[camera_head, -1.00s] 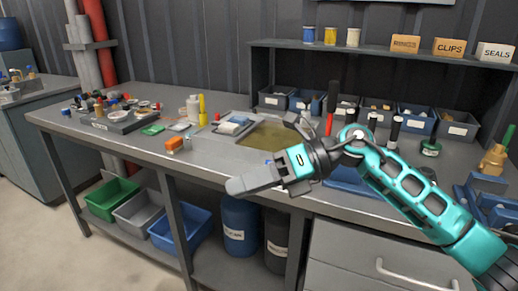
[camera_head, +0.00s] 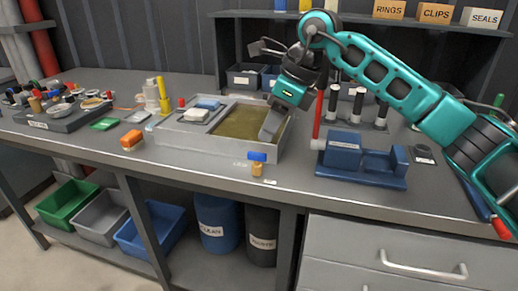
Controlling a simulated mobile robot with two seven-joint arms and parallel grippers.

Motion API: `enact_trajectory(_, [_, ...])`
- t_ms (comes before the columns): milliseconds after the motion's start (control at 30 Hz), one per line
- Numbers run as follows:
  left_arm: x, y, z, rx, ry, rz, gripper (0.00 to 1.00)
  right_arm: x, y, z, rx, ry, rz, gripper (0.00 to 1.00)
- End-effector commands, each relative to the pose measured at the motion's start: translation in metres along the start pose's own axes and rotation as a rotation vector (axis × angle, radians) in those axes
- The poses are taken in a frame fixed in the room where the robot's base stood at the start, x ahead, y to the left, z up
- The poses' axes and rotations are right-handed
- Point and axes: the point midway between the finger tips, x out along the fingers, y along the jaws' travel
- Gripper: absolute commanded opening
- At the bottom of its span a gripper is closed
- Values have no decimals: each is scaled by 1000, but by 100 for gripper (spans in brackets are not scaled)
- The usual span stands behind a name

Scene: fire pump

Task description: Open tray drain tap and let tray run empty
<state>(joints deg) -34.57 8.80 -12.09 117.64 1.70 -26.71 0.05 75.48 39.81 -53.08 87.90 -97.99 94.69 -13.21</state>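The grey tray (camera_head: 200,144) sits on the bench with murky olive-brown liquid (camera_head: 238,122) in it. At its right front corner is the drain tap, with a blue handle (camera_head: 257,157) lying crosswise over a small brass body (camera_head: 257,169) near the bench's front edge. My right gripper (camera_head: 269,126) points down at the right end of the tray, above and behind the tap and apart from it. Its fingers overlap from this side, so their gap is hidden. I see nothing held. My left gripper is out of view.
Under the bench stand a blue drum (camera_head: 217,222) marked as clean and a dark drum (camera_head: 262,235) marked as waste. A blue fixture (camera_head: 362,160) and a red-handled tool (camera_head: 318,120) are right of the tray. An orange block (camera_head: 131,140) lies left.

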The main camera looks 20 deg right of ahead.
Motion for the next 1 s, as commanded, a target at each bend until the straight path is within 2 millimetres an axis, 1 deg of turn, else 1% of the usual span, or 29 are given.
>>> enact_trajectory(33, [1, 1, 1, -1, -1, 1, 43, 14, 1, -1, 0, 3, 4, 39])
enact_trajectory(200, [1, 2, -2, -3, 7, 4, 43, 43, 0, 0, 1, 0, 2, 39])
enact_trajectory(300, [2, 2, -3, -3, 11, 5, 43, 55, 1, 0, 1, 0, 3, 39])
enact_trajectory(400, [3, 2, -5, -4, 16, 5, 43, 62, 0, 0, 0, -1, 1, 39])
enact_trajectory(600, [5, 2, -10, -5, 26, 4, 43, 66, 0, 0, 0, -1, 0, 39])
enact_trajectory(767, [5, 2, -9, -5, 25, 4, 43, 66, 0, 0, 0, -1, 1, 38])
enact_trajectory(1000, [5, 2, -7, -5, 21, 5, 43, 66, 0, 0, 0, -1, 1, 15])
